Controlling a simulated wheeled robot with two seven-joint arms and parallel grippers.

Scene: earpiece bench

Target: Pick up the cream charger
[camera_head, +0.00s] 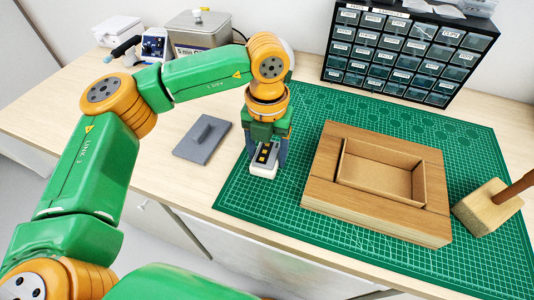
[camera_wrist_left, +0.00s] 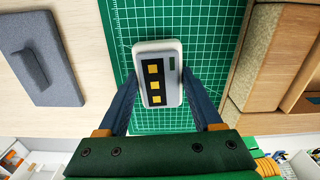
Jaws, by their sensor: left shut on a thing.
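The cream charger (camera_head: 264,162) is a small pale block with rounded corners, a black strip and several yellow contacts on its face. It also shows in the left wrist view (camera_wrist_left: 171,58). My left gripper (camera_head: 267,155) reaches down from above, and its two dark fingers stand on either side of the charger, shut on it. In the left wrist view the charger lies between the fingers of the left gripper (camera_wrist_left: 164,88). The charger is over the left part of the green cutting mat (camera_head: 240,190); I cannot tell whether it touches the mat. My right gripper is not in view.
A wooden block with a cardboard-lined recess (camera_head: 330,185) stands on the mat to the right. A grey plate with a handle (camera_head: 190,149) lies to the left. A wooden block with a rod (camera_head: 487,207) is at far right. A drawer cabinet (camera_head: 400,55) stands behind.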

